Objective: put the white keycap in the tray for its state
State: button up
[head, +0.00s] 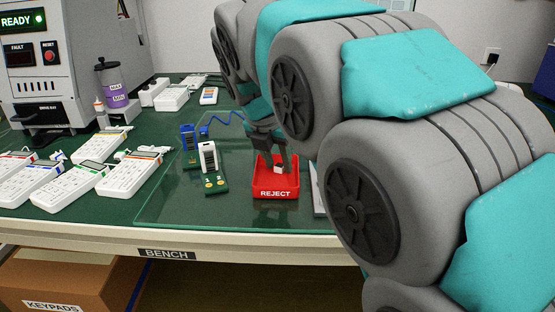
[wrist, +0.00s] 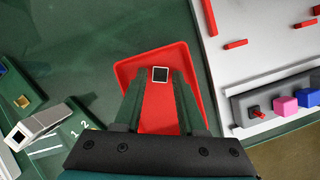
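The white keycap (wrist: 160,74) shows as a small square with a white rim and a dark centre, between my fingertips in the wrist view. In the head view the keycap (head: 279,169) is a small white piece at the fingertips. My gripper (head: 272,160) points down over the red tray (head: 275,194) labelled REJECT, its fingers close on both sides of the keycap. In the wrist view my gripper (wrist: 160,82) has the red tray (wrist: 175,55) beneath it. I cannot tell whether the keycap touches the tray floor.
Left of the tray stands a white switch holder on a green board (head: 215,184), with a blue device (head: 189,141) behind. Several white keypads (head: 130,175) lie farther left. A pale panel (wrist: 240,70) with red bars and coloured caps is close right of the tray.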

jog(key=shift+o, duration=0.9)
jog(key=shift+r, duration=0.1)
jog(key=v, duration=1.2)
jog(key=shift+w, duration=0.1)
jog(key=shift+d, duration=0.1)
